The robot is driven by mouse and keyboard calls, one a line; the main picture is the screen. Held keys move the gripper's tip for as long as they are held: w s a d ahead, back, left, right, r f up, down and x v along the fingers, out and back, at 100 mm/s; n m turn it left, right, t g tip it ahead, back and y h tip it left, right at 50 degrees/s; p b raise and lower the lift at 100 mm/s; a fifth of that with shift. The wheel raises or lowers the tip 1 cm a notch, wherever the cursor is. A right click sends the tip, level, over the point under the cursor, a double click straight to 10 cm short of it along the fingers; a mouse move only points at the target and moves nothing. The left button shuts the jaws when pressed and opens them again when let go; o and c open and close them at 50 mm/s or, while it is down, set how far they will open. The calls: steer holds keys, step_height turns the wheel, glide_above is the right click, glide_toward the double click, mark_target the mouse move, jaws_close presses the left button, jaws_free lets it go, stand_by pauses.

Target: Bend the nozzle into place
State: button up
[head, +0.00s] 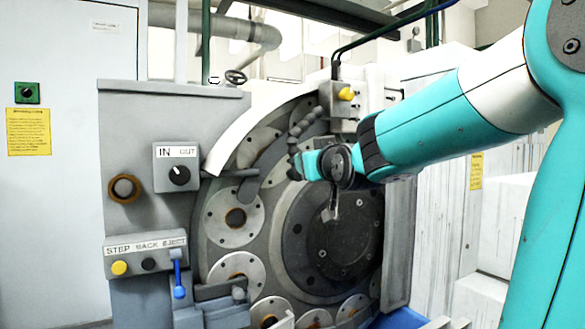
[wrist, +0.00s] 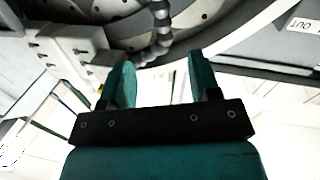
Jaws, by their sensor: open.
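The nozzle (head: 300,125) is a grey segmented hose on the ring grinder. In the head view it curves left and down from a grey block (head: 341,106) with a yellow knob, and its lower end meets my gripper (head: 300,164). In the wrist view the nozzle (wrist: 163,24) hangs from the top edge and curves left near its lower end. My gripper (wrist: 162,68) is open there, with one teal finger on each side of the nozzle's line. The left finger partly hides the nozzle's end. I cannot tell whether either finger touches it.
The grinder's large round plate (head: 345,235) and several smaller discs lie close behind my gripper. An IN/OUT switch box (head: 176,167), a STEP BACK EJECT panel (head: 146,254) and a blue lever (head: 178,275) are at the left. White block shapes (head: 510,215) stand at the right.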

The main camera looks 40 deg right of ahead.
mark_target(292, 157)
steer(key=p+x, duration=0.5)
steer(key=x, duration=0.9)
steer(key=shift+r, duration=0.15)
steer(key=shift+x, duration=0.8)
steer(key=shift+c, duration=0.5)
jaws_close()
